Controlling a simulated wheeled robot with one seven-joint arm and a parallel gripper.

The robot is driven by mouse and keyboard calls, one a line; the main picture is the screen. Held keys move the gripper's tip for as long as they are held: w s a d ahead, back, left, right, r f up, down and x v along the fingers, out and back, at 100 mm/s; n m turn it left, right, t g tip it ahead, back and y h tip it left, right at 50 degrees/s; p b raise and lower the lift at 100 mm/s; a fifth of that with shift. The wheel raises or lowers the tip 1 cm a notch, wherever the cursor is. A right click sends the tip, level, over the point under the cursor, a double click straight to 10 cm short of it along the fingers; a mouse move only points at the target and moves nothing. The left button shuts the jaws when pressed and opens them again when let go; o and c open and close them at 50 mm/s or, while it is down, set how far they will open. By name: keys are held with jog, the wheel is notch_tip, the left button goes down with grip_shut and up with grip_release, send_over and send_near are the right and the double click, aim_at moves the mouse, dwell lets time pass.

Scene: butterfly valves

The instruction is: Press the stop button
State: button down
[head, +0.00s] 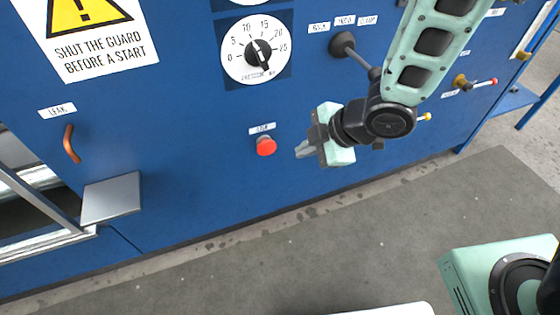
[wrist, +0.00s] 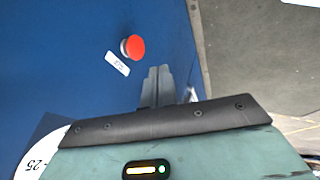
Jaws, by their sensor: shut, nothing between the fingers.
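The red stop button (head: 266,145) sticks out of the blue panel in the middle of the head view, under a small white label (head: 262,128). In the wrist view the button (wrist: 133,47) shows as a red cap on a grey collar, beside its label (wrist: 117,63). My gripper (head: 300,150) is shut and empty. In the head view its fingertips are just right of the button, with a gap between. In the wrist view the fingertips (wrist: 158,72) are below and right of the button, apart from it.
A round dial (head: 257,48) is above the button. A black-knobbed lever (head: 342,44) stands out near my arm. An orange handle (head: 71,143) and a grey ledge (head: 111,198) are at the left. The grey floor (head: 330,235) below is mostly clear.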

aim_at(275, 150)
jog(key=w+a+f+b, duration=0.1)
jog(key=w+a+f, duration=0.1)
jog(key=w+a+f+b, duration=0.1)
jog(key=w+a+f, duration=0.1)
jog(key=w+f, duration=0.1)
jog(key=w+a+f+b, duration=0.1)
jog(key=w+a+f, duration=0.1)
jog(key=f, duration=0.1)
jog(key=shift+w, duration=0.15)
dwell(0.5)
jog(key=shift+w+r, duration=0.1)
